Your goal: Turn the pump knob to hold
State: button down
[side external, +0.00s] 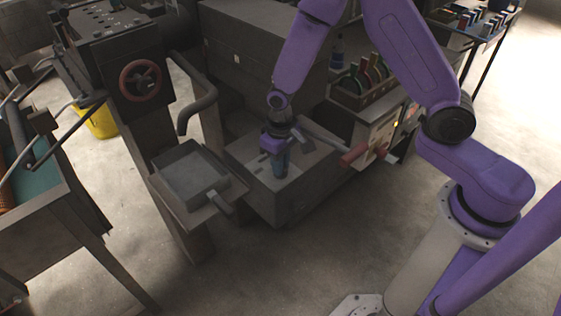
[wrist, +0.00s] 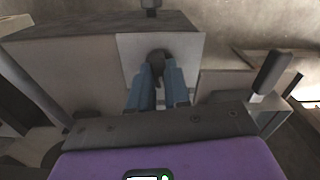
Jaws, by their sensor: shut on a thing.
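The pump knob (wrist: 158,57) shows in the wrist view as a small dark round shape on a pale square plate (wrist: 133,48). My gripper (wrist: 160,70) points at the plate, with its two blue fingers close together and shut on the knob. In the side external view my gripper (side external: 279,168) reaches down to the pale plate (side external: 296,167) on top of a low grey box (side external: 290,204). There the fingers hide the knob. No hold mark or knob pointer can be read in either view.
A grey tray (side external: 190,172) on a stand is left of the box. A red-ended handle (side external: 358,153) juts out at the right. A red handwheel (side external: 140,80) sits on a dark machine at the left. A rack of coloured items (side external: 362,85) stands behind.

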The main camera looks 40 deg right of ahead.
jog(key=shift+m, duration=0.9)
jog(key=c, duration=1.1)
grip_release()
jog(key=shift+r, duration=0.15)
notch_tip(320, 180, up, 17)
jog(key=shift+r, duration=0.1)
jog(key=shift+s, duration=0.1)
jog(key=s+d+n, duration=0.2)
jog(key=s+n, duration=0.2)
jog(key=s, duration=0.4)
jog(key=s+d+n, duration=0.3)
jog(key=s+n, duration=0.1)
jog(key=s, duration=0.4)
jog(key=s+d+n, duration=0.3)
jog(key=s+n, duration=0.1)
jog(key=s, duration=0.5)
jog(key=shift+r, duration=0.4)
